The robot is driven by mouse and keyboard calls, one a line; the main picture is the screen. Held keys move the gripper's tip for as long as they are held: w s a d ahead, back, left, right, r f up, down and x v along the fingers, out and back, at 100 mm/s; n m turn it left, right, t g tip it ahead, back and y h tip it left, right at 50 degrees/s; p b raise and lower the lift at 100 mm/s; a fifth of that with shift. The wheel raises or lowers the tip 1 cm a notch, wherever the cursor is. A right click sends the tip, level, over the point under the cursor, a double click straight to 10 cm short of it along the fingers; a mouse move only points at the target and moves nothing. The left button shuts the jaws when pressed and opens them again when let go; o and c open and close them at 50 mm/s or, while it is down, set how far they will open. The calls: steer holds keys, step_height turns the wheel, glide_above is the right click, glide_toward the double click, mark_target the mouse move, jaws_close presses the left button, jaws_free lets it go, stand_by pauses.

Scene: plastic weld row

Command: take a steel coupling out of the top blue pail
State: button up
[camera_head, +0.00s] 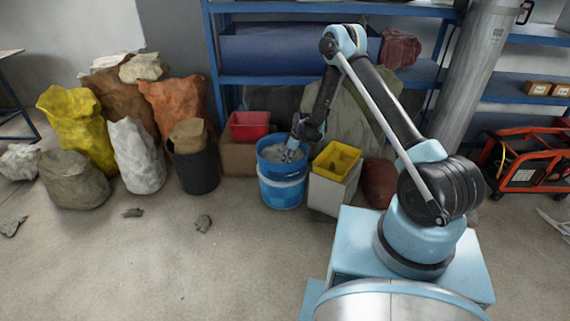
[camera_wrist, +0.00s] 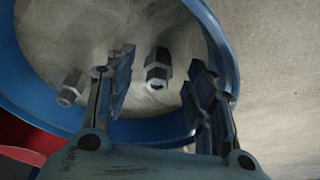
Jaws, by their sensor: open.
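The top blue pail (camera_head: 268,166) sits on another blue pail (camera_head: 283,192) near the shelf. Its blue rim (camera_wrist: 228,70) frames the wrist view. Two steel couplings lie on its pale bottom in the wrist view: one near the middle (camera_wrist: 158,68) and one at the left (camera_wrist: 72,87), partly beside the left finger. My gripper (camera_head: 291,152) reaches down into the pail in the head view. In the wrist view my gripper (camera_wrist: 160,88) is open, with the middle coupling showing between its two fingers. I cannot tell how far the fingertips are from it.
A red bin (camera_head: 249,126) on a cardboard box stands left of the pail, and a yellow bin (camera_head: 337,158) on a light box stands right. A black bucket (camera_head: 195,170) and several sacks are farther left. The floor in front is mostly clear.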

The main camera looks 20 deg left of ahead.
steer(key=shift+x, duration=0.9)
jaws_close()
steer(key=shift+r, duration=0.1)
